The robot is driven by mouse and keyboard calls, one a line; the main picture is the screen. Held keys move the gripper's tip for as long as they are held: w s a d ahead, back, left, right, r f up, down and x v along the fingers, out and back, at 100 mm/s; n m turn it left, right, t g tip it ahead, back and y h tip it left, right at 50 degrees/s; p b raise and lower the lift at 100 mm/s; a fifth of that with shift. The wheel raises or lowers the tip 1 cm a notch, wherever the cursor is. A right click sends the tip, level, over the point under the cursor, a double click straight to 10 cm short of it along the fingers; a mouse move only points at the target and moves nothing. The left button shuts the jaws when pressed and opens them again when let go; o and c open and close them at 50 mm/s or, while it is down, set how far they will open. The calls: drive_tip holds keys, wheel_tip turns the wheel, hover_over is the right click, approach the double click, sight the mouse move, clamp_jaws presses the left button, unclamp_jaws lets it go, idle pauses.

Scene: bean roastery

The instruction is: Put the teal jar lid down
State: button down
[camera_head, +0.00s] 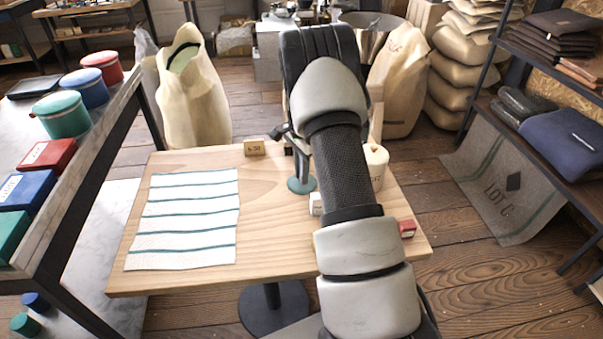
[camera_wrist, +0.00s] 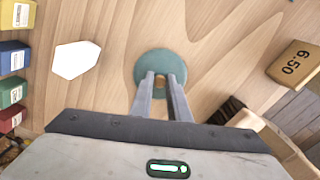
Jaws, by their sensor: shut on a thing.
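The teal jar lid (camera_head: 301,186) is a round disc over the wooden table, left of my forearm in the head view. In the wrist view the teal lid (camera_wrist: 147,62) lies flat beneath my fingertips. My gripper (camera_wrist: 161,78) is shut on the small brownish knob at the lid's centre. In the head view my gripper (camera_head: 300,172) is partly hidden by my arm. The lid is at or very close to the tabletop; I cannot tell whether it touches.
A price block marked 6.50 (camera_head: 254,148) stands at the table's back edge. A striped cloth (camera_head: 185,220) covers the left. A white block (camera_wrist: 76,60) and several coloured boxes (camera_wrist: 12,90) lie across from the price block. A cream jar (camera_head: 376,158) stands right of my arm. Bare wood surrounds the lid.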

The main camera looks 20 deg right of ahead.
drive_tip(key=c, duration=1.7)
unclamp_jaws()
drive_tip(key=shift+f, duration=0.1)
